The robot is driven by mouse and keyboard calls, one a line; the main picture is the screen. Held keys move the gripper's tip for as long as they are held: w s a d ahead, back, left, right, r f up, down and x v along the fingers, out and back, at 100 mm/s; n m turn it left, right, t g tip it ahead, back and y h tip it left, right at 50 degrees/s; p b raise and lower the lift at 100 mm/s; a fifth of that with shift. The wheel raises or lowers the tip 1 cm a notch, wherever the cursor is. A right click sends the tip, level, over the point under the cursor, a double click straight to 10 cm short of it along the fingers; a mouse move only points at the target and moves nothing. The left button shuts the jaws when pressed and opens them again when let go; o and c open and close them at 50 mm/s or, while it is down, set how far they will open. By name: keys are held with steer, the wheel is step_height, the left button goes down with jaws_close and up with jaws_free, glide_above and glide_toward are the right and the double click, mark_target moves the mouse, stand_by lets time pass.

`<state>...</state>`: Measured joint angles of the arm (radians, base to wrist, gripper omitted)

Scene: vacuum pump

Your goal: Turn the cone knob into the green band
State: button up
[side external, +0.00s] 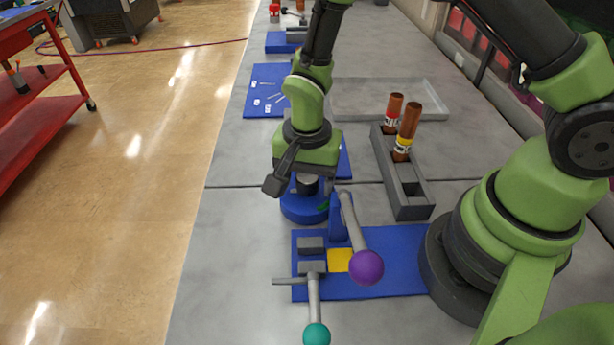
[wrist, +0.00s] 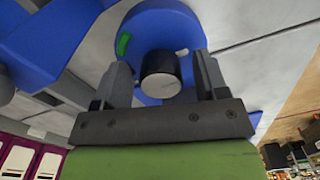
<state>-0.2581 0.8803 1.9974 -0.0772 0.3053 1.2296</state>
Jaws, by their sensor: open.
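The cone knob is a dark cylinder with a pale grey end face in the wrist view (wrist: 160,84), on a round blue base (wrist: 165,28). The green band (wrist: 123,44) is a short strip on the base, left of the knob there. It also shows on the base's right side in the side view (side external: 323,207). A small pale mark (wrist: 182,52) lies right of the knob. My gripper (wrist: 162,65) is open, with one finger on each side of the knob and visible gaps between. In the side view the knob (side external: 307,186) is partly hidden under my gripper.
In front of the base, a blue plate (side external: 390,262) carries a yellow square (side external: 340,260), a purple-balled lever (side external: 366,267) and a teal-balled lever (side external: 316,334). A grey holder (side external: 408,200) with brown bottles (side external: 408,125) stands right. A grey tray (side external: 435,97) lies behind.

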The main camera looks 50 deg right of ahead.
steer(key=c, duration=0.9)
steer(key=shift+c, duration=0.2)
